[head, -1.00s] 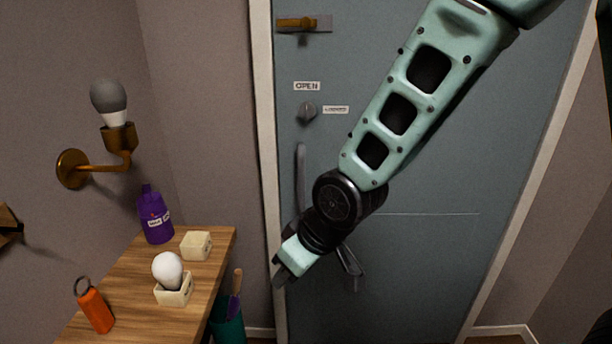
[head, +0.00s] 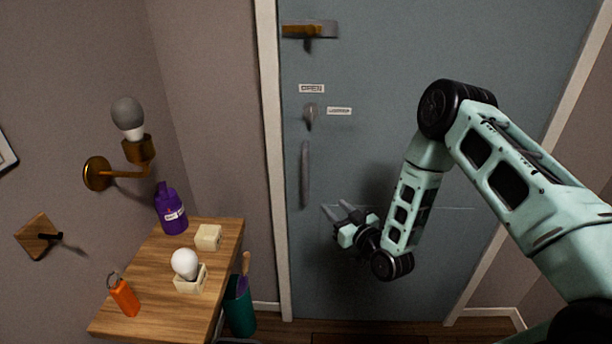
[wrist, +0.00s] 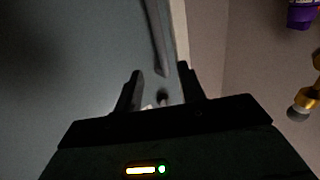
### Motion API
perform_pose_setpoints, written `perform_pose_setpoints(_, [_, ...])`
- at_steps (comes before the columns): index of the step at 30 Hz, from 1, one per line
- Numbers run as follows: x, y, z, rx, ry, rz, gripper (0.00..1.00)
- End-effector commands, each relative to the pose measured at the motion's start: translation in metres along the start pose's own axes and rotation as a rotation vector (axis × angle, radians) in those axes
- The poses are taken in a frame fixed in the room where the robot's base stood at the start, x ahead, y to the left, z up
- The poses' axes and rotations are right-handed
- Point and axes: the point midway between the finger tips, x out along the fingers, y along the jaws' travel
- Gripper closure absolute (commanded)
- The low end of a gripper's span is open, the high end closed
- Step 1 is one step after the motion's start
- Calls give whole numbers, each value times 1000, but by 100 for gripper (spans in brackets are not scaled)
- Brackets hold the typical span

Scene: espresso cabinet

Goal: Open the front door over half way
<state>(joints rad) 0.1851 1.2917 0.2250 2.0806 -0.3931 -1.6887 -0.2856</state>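The blue-grey front door (head: 400,90) looks closed in its white frame. Its vertical bar handle (head: 305,175) is near the left edge. Above the handle are a turn knob (head: 310,115) by an "OPEN" label and a brass-and-grey latch (head: 310,30). My gripper (head: 341,210) is open and empty, to the right of the handle's lower end and apart from it in the head view. In the wrist view the handle (wrist: 157,38) shows beyond the open fingers (wrist: 159,74), with the dark knob (wrist: 162,96) between them.
A wooden table (head: 150,300) at left holds a purple bottle (head: 171,212), a light bulb (head: 185,263), a cream block (head: 208,237) and an orange tag (head: 124,297). A teal bin (head: 240,308) stands beside it. A brass wall lamp (head: 138,150) juts out. Floor by the door is clear.

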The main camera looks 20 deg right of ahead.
Motion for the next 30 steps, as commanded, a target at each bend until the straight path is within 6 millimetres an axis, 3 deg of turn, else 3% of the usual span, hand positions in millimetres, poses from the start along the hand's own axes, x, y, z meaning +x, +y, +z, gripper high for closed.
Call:
perform_pose_setpoints(5, [14, 1, -3, -1, 10, 2, 60])
perform_pose_setpoints(21, [118, 1, -4, 0, 7, 3, 60])
perform_pose_setpoints(30, [160, 1, -2, 1, 6, 2, 60])
